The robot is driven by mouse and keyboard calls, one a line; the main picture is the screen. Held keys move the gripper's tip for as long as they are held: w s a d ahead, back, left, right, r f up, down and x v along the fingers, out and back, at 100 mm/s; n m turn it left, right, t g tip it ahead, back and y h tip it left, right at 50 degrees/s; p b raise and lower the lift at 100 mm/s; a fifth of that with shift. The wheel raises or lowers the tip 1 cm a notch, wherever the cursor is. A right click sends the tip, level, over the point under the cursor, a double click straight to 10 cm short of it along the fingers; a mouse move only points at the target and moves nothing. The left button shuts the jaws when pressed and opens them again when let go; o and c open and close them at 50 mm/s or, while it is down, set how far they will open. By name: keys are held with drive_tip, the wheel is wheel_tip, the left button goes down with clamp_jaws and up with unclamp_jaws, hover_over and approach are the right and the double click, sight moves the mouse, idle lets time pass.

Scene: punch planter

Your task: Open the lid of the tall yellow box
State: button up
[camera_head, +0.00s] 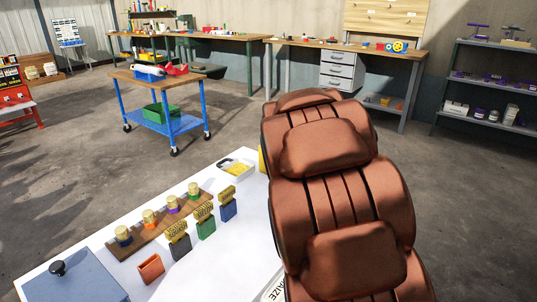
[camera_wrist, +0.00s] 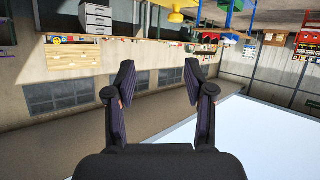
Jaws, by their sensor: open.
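A narrow strip of yellow (camera_head: 262,158) shows at the far right of the white table, just left of my arm. It may be the tall yellow box, but my arm hides most of it, and its lid cannot be made out. In the wrist view, which is upside down, a yellow shape with a rounded end (camera_wrist: 177,15) enters from the top edge; I cannot tell whether it is the lid. My gripper (camera_wrist: 160,75) is open and empty, its two dark fingers apart. The yellow shape lies beyond the fingertips. My gripper is not visible in the head view.
A blue cart (camera_head: 160,122) stands behind on open floor.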

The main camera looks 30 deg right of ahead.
drive_tip(key=shift+w+d+f+n+t+y+b, duration=0.55)
drive_tip(key=shift+w+d+f+t+b, duration=0.6)
drive_tip(key=shift+w+b, duration=1.05)
drive_tip(key=shift+w+d+f+n+t+y+b, duration=0.3)
drive_tip(key=shift+w+d+f+t+y+b, duration=0.8)
drive_tip(key=shift+w, duration=1.85)
drive_tip(key=shift+w+d+f+n+t+y+b, duration=0.15)
drive_tip(key=shift+w+d+f+n+t+b, duration=0.45)
drive_tip(key=shift+w+f+b, duration=1.4)
drive_tip(key=shift+w+a+r, duration=0.15)
drive_tip(key=shift+w+r, duration=0.25)
drive_tip(key=shift+w, duration=0.1)
drive_tip(key=shift+c, duration=0.5)
clamp_jaws()
